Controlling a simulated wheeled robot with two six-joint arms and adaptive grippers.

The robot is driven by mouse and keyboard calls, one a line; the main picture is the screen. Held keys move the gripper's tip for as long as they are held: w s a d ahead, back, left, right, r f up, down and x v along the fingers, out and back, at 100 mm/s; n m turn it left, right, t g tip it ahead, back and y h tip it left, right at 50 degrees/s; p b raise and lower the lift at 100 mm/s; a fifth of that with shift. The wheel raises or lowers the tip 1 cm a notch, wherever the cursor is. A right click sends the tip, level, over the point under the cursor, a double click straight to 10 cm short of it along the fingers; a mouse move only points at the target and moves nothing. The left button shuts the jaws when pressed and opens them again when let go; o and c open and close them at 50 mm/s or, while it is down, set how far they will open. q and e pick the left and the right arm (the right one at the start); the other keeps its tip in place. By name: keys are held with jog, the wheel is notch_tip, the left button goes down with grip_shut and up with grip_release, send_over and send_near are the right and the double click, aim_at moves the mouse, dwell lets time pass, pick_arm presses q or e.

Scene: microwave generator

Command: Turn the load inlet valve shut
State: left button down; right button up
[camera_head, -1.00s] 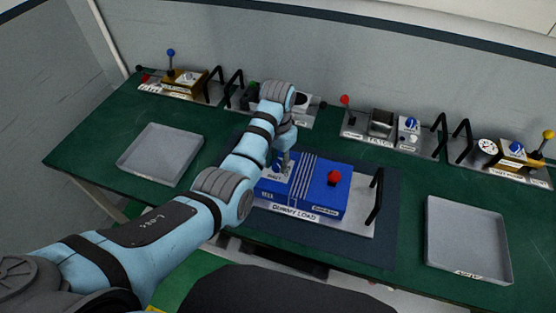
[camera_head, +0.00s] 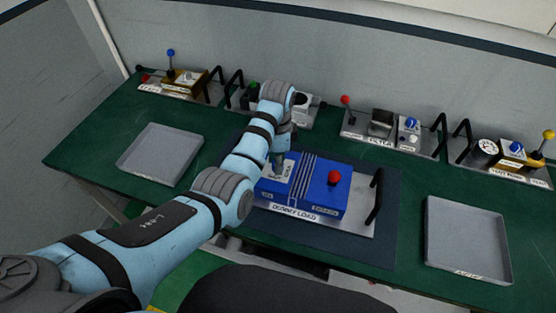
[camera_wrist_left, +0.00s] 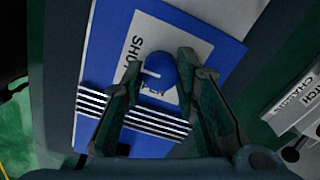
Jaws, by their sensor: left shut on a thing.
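The blue dummy load box (camera_head: 318,185) sits on a grey plate on the bench, with a red knob (camera_head: 334,177) on its top right. The load inlet valve is a round blue knob (camera_wrist_left: 158,68) on a pale panel (camera_wrist_left: 158,38) marked SHUT in the left wrist view. My left gripper (camera_head: 279,165) reaches down onto the box's left part. In the wrist view its fingers (camera_wrist_left: 160,78) stand on either side of the blue knob and are shut on it. In the head view the arm and fingers hide most of the valve.
A black handle (camera_head: 376,196) rises at the plate's right end. Grey trays lie to the left (camera_head: 160,153) and right (camera_head: 467,240). Several other units line the wall, including a filter unit (camera_head: 382,128). The green bench between them is clear.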

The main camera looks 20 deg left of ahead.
dwell(0.3)
pick_arm(q)
jog(key=c, duration=1.2)
grip_release()
jog(key=shift+c, duration=0.2)
